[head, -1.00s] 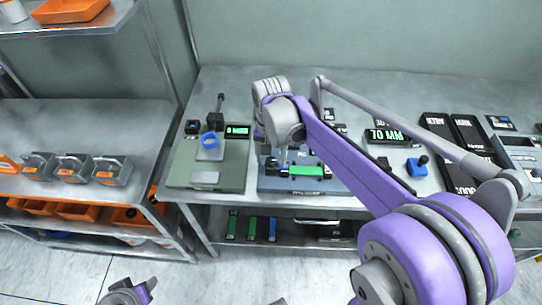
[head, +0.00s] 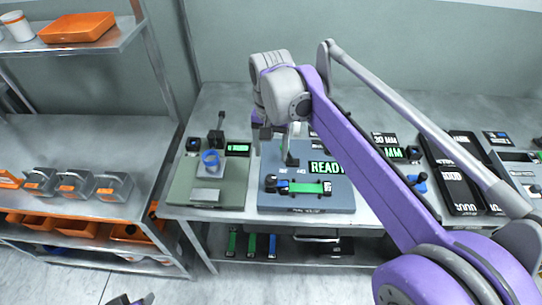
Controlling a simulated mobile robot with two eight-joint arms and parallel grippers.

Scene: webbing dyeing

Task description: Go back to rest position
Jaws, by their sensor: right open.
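My right arm reaches in from the lower right. Its wrist bends down, and the right gripper (head: 264,136) hangs open above the back left of the blue-grey station (head: 335,203). Nothing shows between its fingers. The station carries a green and blue strip piece (head: 304,187) with dark ends and a display reading READY (head: 326,168). A small part of my left arm, grey and purple, shows at the bottom edge, and I cannot tell its jaws.
A green station (head: 228,194) with a blue ring (head: 211,158) stands to the left on the bench. Black trays (head: 461,199) lie at the right. A shelf rack (head: 135,140) with orange bins (head: 78,27) stands at the left.

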